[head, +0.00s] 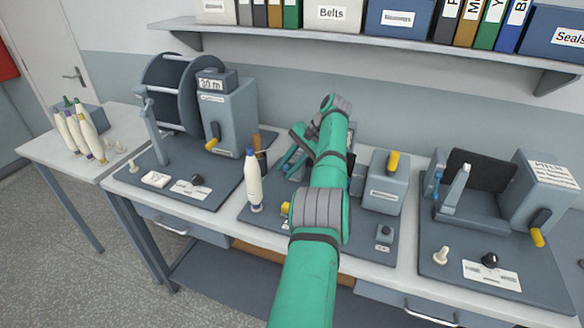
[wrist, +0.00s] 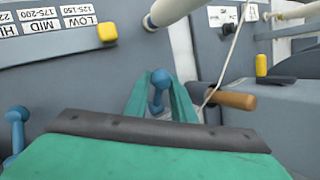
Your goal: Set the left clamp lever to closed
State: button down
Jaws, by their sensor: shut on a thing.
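My gripper (wrist: 159,88) has its two green fingers shut on a blue clamp lever (wrist: 158,92) with a rounded end. A second blue lever (wrist: 16,130) stands apart at the left edge of the wrist view. That view is turned round from the head view, so the held lever is the left clamp lever. In the head view my gripper (head: 287,166) is low over the middle station, left of my forearm. The arm hides most of this station and I cannot make out the held lever there. Whether the clamp is open or closed I cannot tell.
A white bobbin cone (head: 254,184) stands close left of my gripper, with a wooden handle (wrist: 235,99) beside the fingers. A yellow slider (wrist: 107,32) lies near. A reel machine (head: 231,115) stands left, a cradle station (head: 475,215) right. A shelf (head: 350,38) runs above.

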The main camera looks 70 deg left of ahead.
jog(key=shift+a, duration=0.1)
dwell(0.5)
jog(key=c, duration=1.8)
grip_release()
jog(key=shift+c, duration=0.2)
jog(key=shift+w, duration=0.1)
